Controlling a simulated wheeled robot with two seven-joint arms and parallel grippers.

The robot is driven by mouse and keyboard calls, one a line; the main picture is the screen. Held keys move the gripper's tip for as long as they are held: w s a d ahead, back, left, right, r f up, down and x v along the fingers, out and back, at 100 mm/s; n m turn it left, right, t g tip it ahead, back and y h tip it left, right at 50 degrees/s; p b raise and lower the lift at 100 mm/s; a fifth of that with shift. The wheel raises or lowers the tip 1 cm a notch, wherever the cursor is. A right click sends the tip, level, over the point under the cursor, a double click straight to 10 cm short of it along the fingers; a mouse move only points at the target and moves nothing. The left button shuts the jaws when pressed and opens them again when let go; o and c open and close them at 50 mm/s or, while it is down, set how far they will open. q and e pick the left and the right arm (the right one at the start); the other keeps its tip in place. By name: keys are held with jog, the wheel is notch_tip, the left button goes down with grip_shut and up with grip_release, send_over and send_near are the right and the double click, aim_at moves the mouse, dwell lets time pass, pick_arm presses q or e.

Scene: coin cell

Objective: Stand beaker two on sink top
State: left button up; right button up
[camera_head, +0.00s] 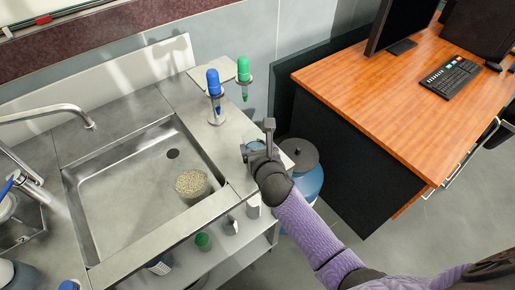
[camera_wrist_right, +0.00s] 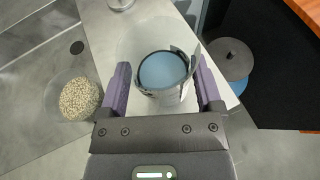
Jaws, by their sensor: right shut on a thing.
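My right gripper (camera_head: 262,142) is at the right edge of the steel sink top (camera_head: 178,95). It is shut on a clear beaker with blue contents; in the right wrist view the beaker (camera_wrist_right: 163,72) sits between the two purple fingers of the gripper (camera_wrist_right: 163,88). In the head view the gripper mostly hides this beaker (camera_head: 252,147). I cannot tell whether its base touches the counter. Another clear vessel, filled with beige granules (camera_head: 191,184), stands in the sink basin and also shows in the right wrist view (camera_wrist_right: 80,99). No beaker number is legible. My left gripper is not in view.
A blue-capped dropper (camera_head: 214,84) and a green-capped one (camera_head: 243,70) stand in holders at the back right of the counter. A steel tap (camera_head: 50,112) is at the left. A blue container with a grey lid (camera_head: 299,154) stands beside the counter, near a wooden desk (camera_head: 400,90).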

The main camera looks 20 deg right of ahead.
jog(key=o, duration=1.2)
jog(key=shift+f, duration=0.1)
jog(key=shift+r, duration=0.25)
jog(key=p+v, duration=0.4)
jog(key=v, duration=0.7)
jog(key=s+d+f+m+g, duration=0.1)
jog(key=s+f+m+g, duration=0.4)
jog(key=f+m, duration=0.4)
jog(key=s+d+f+m+g, duration=0.2)
jog(key=s+f+m, duration=0.55)
jog(key=f, duration=0.35)
jog(key=s+d+f+m+g, duration=0.1)
jog(key=s+f+m, duration=0.3)
jog(key=s+m, duration=0.4)
jog(key=s+d+f+m+g, duration=0.1)
jog(key=s+f+m+g, duration=0.3)
jog(key=s+m, duration=0.4)
jog(key=s+f, duration=0.1)
jog(key=s, duration=0.2)
jog(key=shift+d+g, duration=0.25)
jog(key=shift+g, duration=0.05)
